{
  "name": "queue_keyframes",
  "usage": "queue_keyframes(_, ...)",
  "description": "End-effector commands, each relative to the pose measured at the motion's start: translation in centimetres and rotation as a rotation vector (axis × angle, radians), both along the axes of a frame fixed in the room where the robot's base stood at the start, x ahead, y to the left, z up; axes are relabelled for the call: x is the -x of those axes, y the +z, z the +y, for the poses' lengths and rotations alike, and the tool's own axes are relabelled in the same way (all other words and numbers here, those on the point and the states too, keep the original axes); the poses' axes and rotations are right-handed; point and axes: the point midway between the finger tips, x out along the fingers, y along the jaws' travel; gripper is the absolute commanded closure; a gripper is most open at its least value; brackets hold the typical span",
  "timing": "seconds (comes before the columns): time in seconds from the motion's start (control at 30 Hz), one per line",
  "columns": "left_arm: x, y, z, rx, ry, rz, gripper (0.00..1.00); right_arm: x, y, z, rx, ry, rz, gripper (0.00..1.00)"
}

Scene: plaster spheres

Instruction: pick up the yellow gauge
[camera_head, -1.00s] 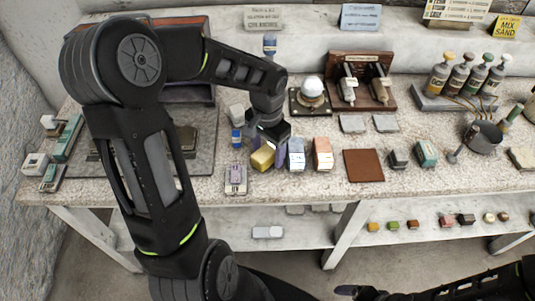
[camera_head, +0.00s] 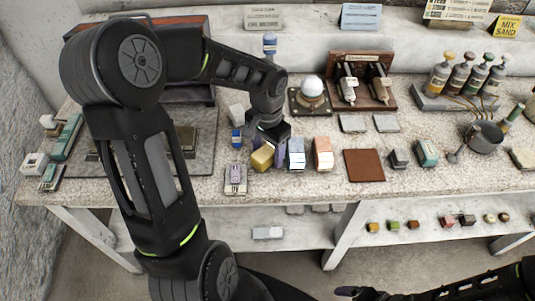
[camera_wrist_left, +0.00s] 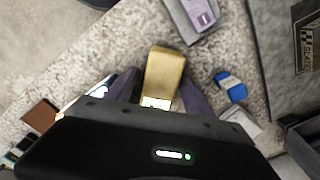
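The yellow gauge (camera_head: 262,158) is a small block with a pale label, near the front of the worktop, slightly turned. It also shows in the left wrist view (camera_wrist_left: 164,72). My left gripper (camera_head: 268,145) is low over it, with purple fingers on either side. In the left wrist view the fingers (camera_wrist_left: 161,82) flank the block, with a slight gap seen at the left finger. The gripper looks open around it. Part of the gauge is hidden by the gripper. My right gripper (camera_head: 362,292) is dark at the bottom edge, away from the worktop; its fingers are unclear.
A blue block (camera_head: 297,154) and an orange block (camera_head: 323,154) stand close right of the gauge. A purple item on a pale base (camera_head: 235,179) and a small blue item (camera_head: 236,138) are to its left. A brown mat (camera_head: 364,165) lies further right.

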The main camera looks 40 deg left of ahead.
Motion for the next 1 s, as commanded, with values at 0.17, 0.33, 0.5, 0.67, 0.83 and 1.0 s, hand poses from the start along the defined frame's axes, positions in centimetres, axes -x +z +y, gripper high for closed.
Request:
queue_keyframes(0.17,0.0,0.0,0.0,0.0,0.0,0.0,0.54,0.0,0.0,0.0,0.0,0.0,0.0,0.09)
queue_keyframes(0.33,0.0,0.0,0.0,0.0,0.0,0.0,0.68,0.0,0.0,0.0,0.0,0.0,0.0,0.09)
queue_keyframes(0.5,0.0,-0.01,0.0,0.0,0.0,0.0,0.82,0.0,0.0,0.0,0.0,0.0,0.0,0.09)
queue_keyframes(0.67,0.01,-0.01,0.0,0.0,0.0,0.0,0.95,0.0,0.0,0.0,0.0,0.0,0.0,0.09)
queue_keyframes(0.83,0.01,-0.01,0.0,0.0,0.0,0.0,1.0,0.0,0.0,0.0,0.0,0.0,0.0,0.09)
queue_keyframes(1.0,-0.01,0.02,0.01,0.0,0.0,0.0,1.0,0.0,0.01,0.0,0.0,0.0,0.0,0.09)
